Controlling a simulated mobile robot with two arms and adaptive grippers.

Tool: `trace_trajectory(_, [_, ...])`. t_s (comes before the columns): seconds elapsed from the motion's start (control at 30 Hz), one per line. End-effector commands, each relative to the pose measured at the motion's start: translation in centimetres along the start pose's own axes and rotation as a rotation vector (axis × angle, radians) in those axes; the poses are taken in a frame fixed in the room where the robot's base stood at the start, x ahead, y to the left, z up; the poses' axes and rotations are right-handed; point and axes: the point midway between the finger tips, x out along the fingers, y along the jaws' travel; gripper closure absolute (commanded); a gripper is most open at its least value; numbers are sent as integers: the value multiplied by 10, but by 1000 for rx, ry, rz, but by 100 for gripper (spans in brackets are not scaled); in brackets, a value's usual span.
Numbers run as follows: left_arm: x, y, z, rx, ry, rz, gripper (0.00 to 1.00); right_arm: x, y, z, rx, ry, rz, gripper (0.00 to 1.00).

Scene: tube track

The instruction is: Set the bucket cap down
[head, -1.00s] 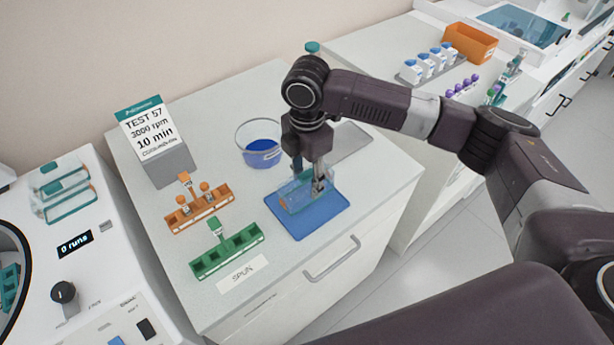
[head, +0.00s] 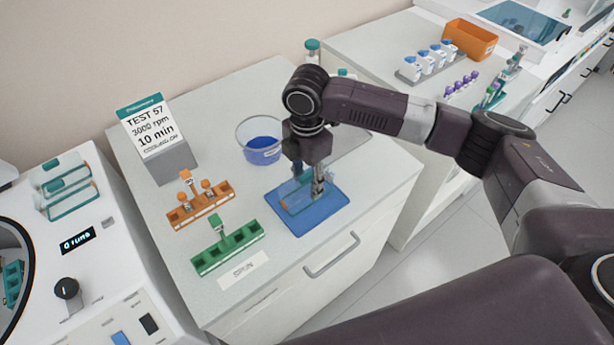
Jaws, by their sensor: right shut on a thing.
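The bucket cap (head: 297,198) is a clear, box-like piece, low over the blue mat (head: 318,218) on the white counter. My right gripper (head: 318,192) points down and is shut on the cap at its right part. The cap appears to rest on the mat or just above it; I cannot tell if there is a gap. The gripper and wrist hide part of its back. My left gripper is not in view.
A clear tub with blue contents (head: 262,150) stands just behind the mat. An orange rack (head: 200,207) and a green rack (head: 228,248) stand to the left. A sign (head: 155,138) stands at the back left. The mat's front part is bare.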

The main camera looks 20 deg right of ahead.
Motion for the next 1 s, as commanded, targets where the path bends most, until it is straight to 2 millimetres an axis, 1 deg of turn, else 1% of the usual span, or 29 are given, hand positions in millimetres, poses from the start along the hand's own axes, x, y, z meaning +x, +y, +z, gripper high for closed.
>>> trace_trajectory(0.37, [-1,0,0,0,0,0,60,1,0,0,0,0,1,82])
trace_trajectory(0.7, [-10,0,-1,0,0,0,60,3,0,0,0,1,0,82])
trace_trajectory(1.0, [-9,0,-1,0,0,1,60,5,1,0,0,0,1,82])
